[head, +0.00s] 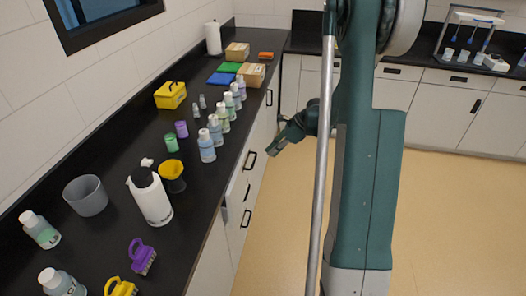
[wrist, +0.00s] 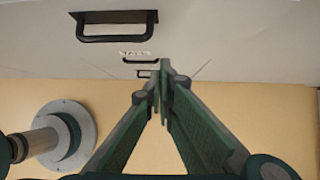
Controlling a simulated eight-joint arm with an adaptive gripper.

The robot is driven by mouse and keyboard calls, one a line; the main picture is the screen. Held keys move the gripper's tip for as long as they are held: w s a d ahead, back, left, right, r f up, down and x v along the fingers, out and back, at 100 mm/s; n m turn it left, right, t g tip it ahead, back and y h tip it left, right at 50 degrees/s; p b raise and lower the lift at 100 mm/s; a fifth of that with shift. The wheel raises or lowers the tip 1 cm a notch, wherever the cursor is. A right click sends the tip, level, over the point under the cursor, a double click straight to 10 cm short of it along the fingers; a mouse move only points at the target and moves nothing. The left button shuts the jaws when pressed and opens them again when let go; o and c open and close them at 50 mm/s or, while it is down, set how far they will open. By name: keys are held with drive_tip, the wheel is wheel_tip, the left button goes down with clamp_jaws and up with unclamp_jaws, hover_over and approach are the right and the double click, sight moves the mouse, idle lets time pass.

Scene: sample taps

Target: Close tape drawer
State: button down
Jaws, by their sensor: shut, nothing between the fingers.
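The cabinet under the left counter has drawer fronts with black handles. In the head view an upper handle (head: 250,160) sits just left of my gripper (head: 272,149), with more handles below it. In the wrist view a large black handle (wrist: 117,28) is near the top, with two smaller handles (wrist: 140,60) beyond it and a label too small to read. I cannot tell which front is the tape drawer or how far any drawer stands out. My gripper (wrist: 163,78) is shut and empty, its fingertips close to the pale cabinet fronts.
The black counter (head: 110,165) holds several bottles, a grey bucket (head: 86,195), a white bottle (head: 151,197), a yellow box (head: 170,94) and brushes. The tan floor (head: 270,240) beside the cabinet is clear. Another cabinet run (head: 440,105) stands at the back right.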

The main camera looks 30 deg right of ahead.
sight(255, 149)
drive_tip(key=w+d+f+t+y, duration=0.1)
drive_tip(key=w+d, duration=0.3)
drive_tip(key=d, duration=0.6)
drive_tip(key=shift+d+f+t+p, duration=0.15)
drive_tip(key=shift+f+t+p, duration=0.25)
drive_tip(key=shift+f, duration=0.2)
drive_tip(key=r+b+x, duration=0.1)
drive_tip(key=x, duration=0.5)
drive_tip(key=w+a+r+b+x, duration=0.1)
drive_tip(key=b+x, duration=0.1)
drive_tip(key=x, duration=0.4)
drive_tip(key=shift+w+a+f, duration=0.25)
drive_tip(key=shift+w+a, duration=0.1)
drive_tip(key=shift+a, duration=0.15)
drive_tip(key=shift+w+a, duration=0.1)
drive_tip(key=shift+w+a, duration=1.6)
drive_tip(key=shift+w+a+r, duration=0.1)
drive_tip(key=shift+a, duration=0.05)
